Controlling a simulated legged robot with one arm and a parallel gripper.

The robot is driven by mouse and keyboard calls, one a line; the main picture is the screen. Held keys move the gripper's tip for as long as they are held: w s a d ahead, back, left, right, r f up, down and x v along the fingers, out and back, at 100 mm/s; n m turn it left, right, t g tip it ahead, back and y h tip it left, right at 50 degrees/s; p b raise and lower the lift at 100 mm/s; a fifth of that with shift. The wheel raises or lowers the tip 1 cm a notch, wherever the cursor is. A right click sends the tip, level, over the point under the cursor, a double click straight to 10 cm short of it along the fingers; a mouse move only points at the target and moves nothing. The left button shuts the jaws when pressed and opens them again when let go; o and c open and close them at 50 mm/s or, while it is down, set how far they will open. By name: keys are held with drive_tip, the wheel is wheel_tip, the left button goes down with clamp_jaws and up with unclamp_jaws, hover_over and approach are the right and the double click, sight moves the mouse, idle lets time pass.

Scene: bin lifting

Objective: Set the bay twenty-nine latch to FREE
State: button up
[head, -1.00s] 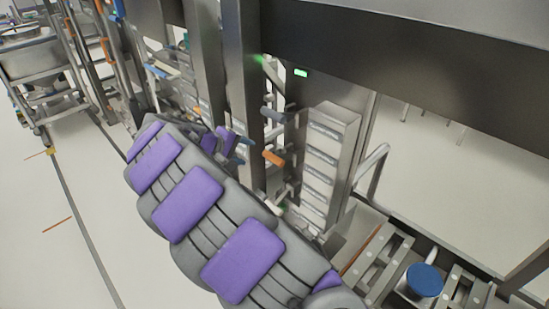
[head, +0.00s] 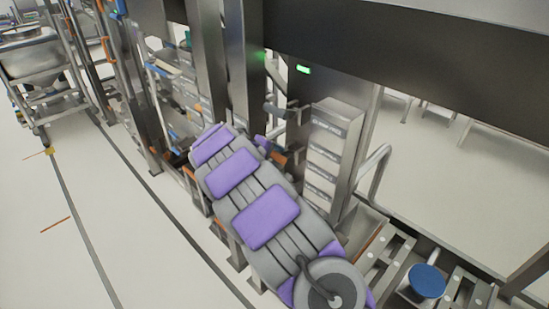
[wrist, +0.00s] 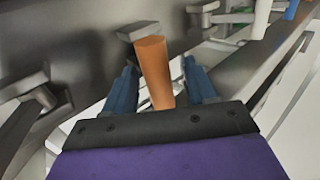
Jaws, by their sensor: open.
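An orange latch handle (wrist: 153,72) stands out from the metal post in the wrist view. My gripper (wrist: 160,72) is open, with one blue finger on each side of the orange handle. I cannot tell whether either finger touches it. In the head view the orange handle (head: 280,157) shows only in part beside the end of my purple and grey arm, which hides most of the gripper. The bay number and any FREE mark are not readable.
A grey handle (head: 275,110) sits above the orange one on the post. A green light (head: 303,69) glows higher up. A blue round knob (head: 426,281) is at lower right. Open floor (head: 90,240) lies left.

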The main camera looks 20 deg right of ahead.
drive_tip(key=shift+d+f, duration=0.15)
drive_tip(key=shift+d, duration=0.3)
drive_tip(key=shift+c, duration=0.5)
clamp_jaws()
